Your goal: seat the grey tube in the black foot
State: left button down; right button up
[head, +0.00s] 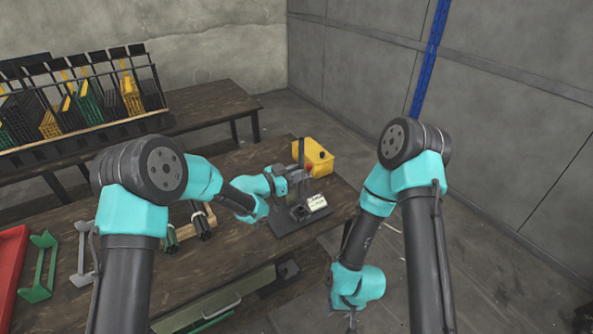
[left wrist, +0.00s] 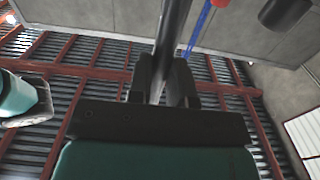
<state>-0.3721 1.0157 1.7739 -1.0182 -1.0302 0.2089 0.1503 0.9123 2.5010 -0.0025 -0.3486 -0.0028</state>
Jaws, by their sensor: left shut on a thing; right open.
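The grey tube (head: 301,150) stands about upright above a dark base plate near the table's right end. My left gripper (head: 301,178) is shut on the tube partway along it. In the left wrist view the tube (left wrist: 172,35) runs up from between the jaws (left wrist: 162,85). The black foot (head: 299,212) appears as a small dark piece on the base plate, below the tube. The tube's lower end is too small to tell whether it is in the foot. My right gripper (head: 351,318) is open, low at the bottom of the head view, away from the tube.
A yellow box (head: 320,156) with a red knob (head: 308,169) stands just behind the tube. A white-labelled block (head: 317,203) sits beside the foot. Black rollers (head: 202,225), a green bracket (head: 40,268) and a red tray (head: 10,270) lie to the left. A bin rack stands behind.

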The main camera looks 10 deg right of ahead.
pick_arm(q)
jog(key=shift+f, duration=2.2)
jog(key=shift+f, duration=1.85)
jog(key=c, duration=1)
grip_release()
jog(key=shift+o, duration=0.2)
jog(key=shift+a, duration=0.1)
jog(key=v, duration=1.7)
jog(key=shift+s+a, duration=0.1)
